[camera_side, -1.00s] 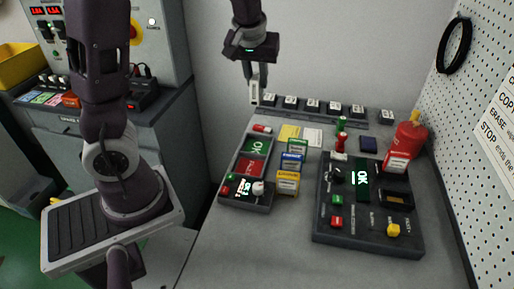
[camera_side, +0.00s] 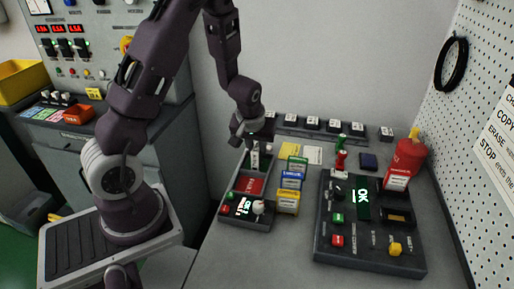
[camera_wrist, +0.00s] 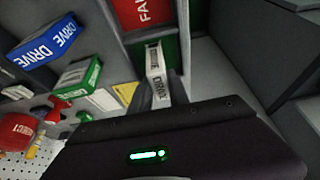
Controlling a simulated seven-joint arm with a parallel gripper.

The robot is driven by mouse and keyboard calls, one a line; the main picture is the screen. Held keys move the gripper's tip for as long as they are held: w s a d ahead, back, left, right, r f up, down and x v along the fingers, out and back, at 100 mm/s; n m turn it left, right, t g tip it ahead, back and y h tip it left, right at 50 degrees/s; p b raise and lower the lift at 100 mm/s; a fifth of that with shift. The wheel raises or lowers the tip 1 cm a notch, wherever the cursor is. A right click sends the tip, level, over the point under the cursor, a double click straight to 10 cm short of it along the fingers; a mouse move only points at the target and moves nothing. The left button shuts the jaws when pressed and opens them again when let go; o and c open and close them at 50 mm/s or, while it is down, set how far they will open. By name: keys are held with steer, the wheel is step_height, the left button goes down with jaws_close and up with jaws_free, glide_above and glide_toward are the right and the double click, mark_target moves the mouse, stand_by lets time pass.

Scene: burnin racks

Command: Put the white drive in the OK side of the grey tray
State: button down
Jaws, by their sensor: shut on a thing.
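My gripper (camera_side: 254,146) is shut on the white drive (camera_wrist: 154,62). It holds the drive upright at the far, green OK compartment (camera_wrist: 171,47) of the grey tray (camera_side: 227,195). In the side view the white drive (camera_side: 255,160) shows below the fingers, within the outline of that compartment. The wrist view shows the drive's lower end over the green floor; I cannot tell whether it touches. The red FAIL compartment (camera_side: 250,186) is empty. The gripper hides most of the OK compartment in the side view.
Green (camera_side: 297,164), blue (camera_side: 291,180) and yellow (camera_side: 287,201) drives stand just right of the tray. A dark console (camera_side: 369,250) with a lit OK display lies further right. A red bottle (camera_side: 404,163) stands behind it. A row of dark labelled blocks (camera_side: 312,124) lines the wall.

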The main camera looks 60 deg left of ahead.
steer(key=c, duration=1.3)
jaws_free()
steer(key=shift+f, duration=0.1)
steer(key=shift+o, duration=0.2)
steer(key=v, duration=1.2)
steer(key=s+d+r+m+t+h, duration=0.1)
steer(key=s+d+r+m, duration=0.3)
steer(key=s+d, duration=0.3)
steer(key=s+d+r+m+t+h, duration=0.1)
steer(key=s+d+r+m, duration=0.4)
steer(key=s, duration=0.5)
step_height(320, 180, up, 3)
steer(key=shift+s+d+f+h, duration=0.15)
steer(key=shift+d+f+h, duration=0.1)
steer(key=shift+d+h, duration=0.5)
steer(key=shift+d, duration=0.1)
